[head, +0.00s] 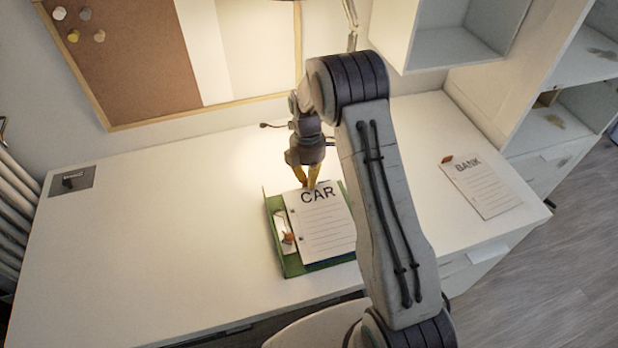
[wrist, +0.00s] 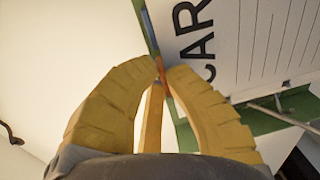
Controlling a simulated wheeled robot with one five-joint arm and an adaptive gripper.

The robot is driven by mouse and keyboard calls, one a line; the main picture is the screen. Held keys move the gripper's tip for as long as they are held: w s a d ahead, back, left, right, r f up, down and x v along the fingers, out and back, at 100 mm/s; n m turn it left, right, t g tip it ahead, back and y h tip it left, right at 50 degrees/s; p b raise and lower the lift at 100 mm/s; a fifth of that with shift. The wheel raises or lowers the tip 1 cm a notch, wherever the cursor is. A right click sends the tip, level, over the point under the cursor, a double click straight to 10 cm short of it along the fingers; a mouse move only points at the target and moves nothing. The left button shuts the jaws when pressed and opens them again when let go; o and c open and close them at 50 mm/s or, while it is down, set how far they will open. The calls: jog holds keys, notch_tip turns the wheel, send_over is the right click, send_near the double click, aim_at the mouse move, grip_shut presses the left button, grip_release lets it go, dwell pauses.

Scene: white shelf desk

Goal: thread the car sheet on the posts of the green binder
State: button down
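The car sheet (head: 322,226) is white and ruled, with "CAR" printed large at its top. It lies over or just above the open green binder (head: 274,232); I cannot tell how much they touch. My yellow gripper (head: 306,181) is at the sheet's top edge. In the wrist view, my fingertips (wrist: 162,68) close on a thin orange tab at the edge of the car sheet (wrist: 265,45). The binder's metal mechanism (head: 286,236) shows along the sheet's left side, and a metal part shows in the wrist view beside the green cover (wrist: 257,121). Whether the posts pass through the holes is unclear.
A "BANK" sheet (head: 482,185) with an orange tab lies on the right of the white desk (head: 150,255). A lamp stands behind my gripper. A shelf unit (head: 560,110) stands at the right.

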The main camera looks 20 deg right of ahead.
jog(key=shift+f+b, duration=0.3)
jog(key=shift+f, duration=0.15)
dwell(0.6)
jog(key=c, duration=1.3)
grip_release()
jog(key=shift+c, duration=0.2)
notch_tip(320, 180, up, 12)
jog(key=w, duration=0.1)
